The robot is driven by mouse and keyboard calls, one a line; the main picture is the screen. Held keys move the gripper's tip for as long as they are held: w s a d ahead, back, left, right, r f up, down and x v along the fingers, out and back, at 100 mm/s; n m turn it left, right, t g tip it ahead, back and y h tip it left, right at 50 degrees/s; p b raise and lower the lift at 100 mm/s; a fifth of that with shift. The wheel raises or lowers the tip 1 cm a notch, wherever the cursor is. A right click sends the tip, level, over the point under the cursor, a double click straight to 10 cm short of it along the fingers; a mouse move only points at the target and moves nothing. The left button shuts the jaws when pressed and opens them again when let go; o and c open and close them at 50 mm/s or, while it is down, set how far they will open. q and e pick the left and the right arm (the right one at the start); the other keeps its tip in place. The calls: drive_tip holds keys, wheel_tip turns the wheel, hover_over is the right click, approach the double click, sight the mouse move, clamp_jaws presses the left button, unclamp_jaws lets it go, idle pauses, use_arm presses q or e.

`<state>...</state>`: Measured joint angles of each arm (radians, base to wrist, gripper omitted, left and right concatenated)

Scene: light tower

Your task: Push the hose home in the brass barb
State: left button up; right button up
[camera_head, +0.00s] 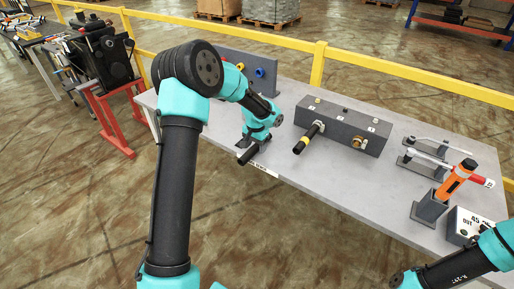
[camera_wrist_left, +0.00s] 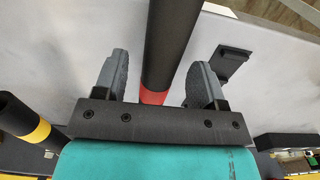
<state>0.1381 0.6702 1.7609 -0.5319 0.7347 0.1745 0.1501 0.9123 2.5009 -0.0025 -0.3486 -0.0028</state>
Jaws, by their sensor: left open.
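A dark grey block (camera_head: 340,122) stands on the table with a brass barb (camera_head: 358,142) on its front face, bare at its visible end. A black hose with a yellow band (camera_head: 307,138) sticks out of the same face, left of the barb; it also shows at the left of the left wrist view (camera_wrist_left: 22,120). My left gripper (camera_wrist_left: 157,75) is open, its fingers on either side of a black hose with a red band (camera_wrist_left: 170,40), with gaps visible. In the head view this hose's dark end (camera_head: 247,154) shows near the table's front edge. My right gripper is out of view.
A grey upright panel (camera_head: 257,70) with coloured rings stands behind my left arm. At the right are lever-like tools (camera_head: 438,142), an orange-handled tool (camera_head: 457,178) in a grey holder (camera_head: 430,208) and a small display box (camera_head: 466,224).

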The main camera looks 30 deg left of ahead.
use_arm(q)
drive_tip(key=shift+f, duration=0.5)
clamp_jaws()
idle(0.5)
drive_tip(key=shift+r, duration=0.15)
drive_tip(key=shift+r, duration=1.5)
drive_tip(key=shift+s+d+r, duration=0.15)
drive_tip(key=shift+s+d, duration=0.05)
drive_tip(key=shift+s, duration=0.05)
drive_tip(key=s+d+r, duration=0.1)
drive_tip(key=s+d, duration=0.7)
drive_tip(key=s, duration=0.5)
drive_tip(key=shift+r, duration=0.2)
